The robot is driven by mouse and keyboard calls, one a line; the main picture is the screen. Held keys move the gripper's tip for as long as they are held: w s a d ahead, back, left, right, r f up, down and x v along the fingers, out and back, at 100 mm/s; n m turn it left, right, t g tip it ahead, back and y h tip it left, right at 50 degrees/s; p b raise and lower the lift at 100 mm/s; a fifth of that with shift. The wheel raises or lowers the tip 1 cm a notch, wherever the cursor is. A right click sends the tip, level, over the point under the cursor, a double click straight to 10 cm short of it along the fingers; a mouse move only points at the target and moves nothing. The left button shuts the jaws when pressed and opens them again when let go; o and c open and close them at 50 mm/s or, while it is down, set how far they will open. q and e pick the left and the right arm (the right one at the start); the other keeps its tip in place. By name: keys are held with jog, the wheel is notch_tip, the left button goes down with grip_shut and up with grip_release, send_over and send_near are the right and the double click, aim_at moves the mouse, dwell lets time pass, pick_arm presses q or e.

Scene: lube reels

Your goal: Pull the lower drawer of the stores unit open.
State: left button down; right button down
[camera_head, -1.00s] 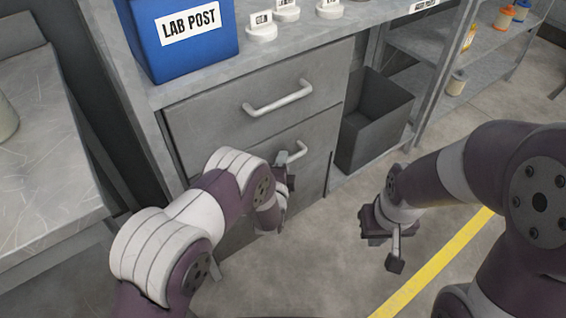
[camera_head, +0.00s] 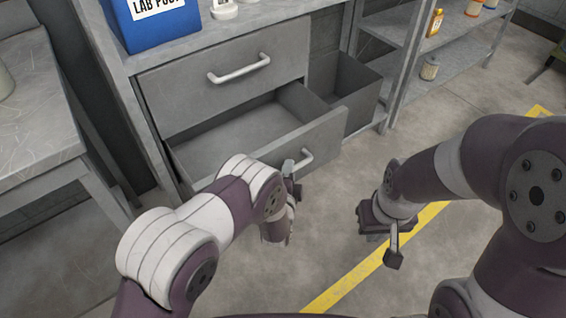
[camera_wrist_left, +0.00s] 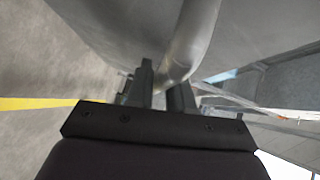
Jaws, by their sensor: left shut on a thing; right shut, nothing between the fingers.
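The grey stores unit (camera_head: 150,62) stands ahead of me, its upper drawer (camera_head: 180,95) shut. The lower drawer (camera_head: 325,135) is pulled well out, and its bare inside shows. My left gripper (camera_head: 291,172) is at the lower drawer's front, shut on its bar handle (camera_head: 306,160). In the left wrist view the fingers (camera_wrist_left: 160,88) sit on both sides of the curved handle (camera_wrist_left: 190,45). My arm hides the left part of the drawer front. My right gripper (camera_head: 393,245) is shut and empty, above the floor to the right, apart from the unit.
A blue box (camera_head: 165,30) labelled LAB POST stands on the unit's top. A dark open bin (camera_head: 350,90) sits right of the drawers. A shelf rack (camera_head: 400,35) with bottles stands at the back right. A worktable (camera_head: 35,125) is at left. The floor with a yellow line (camera_head: 345,275) is clear.

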pick_arm(q)
jog(key=shift+s+d, duration=0.6)
jog(key=shift+s, duration=0.2)
jog(key=shift+s+d, duration=0.55)
jog(key=shift+s, duration=0.25)
jog(key=c, duration=1.1)
grip_release()
jog(key=shift+p, duration=0.3)
jog(key=p+v, duration=0.3)
jog(key=v, duration=0.9)
jog(key=shift+s, duration=0.35)
jog(key=shift+a, duration=0.1)
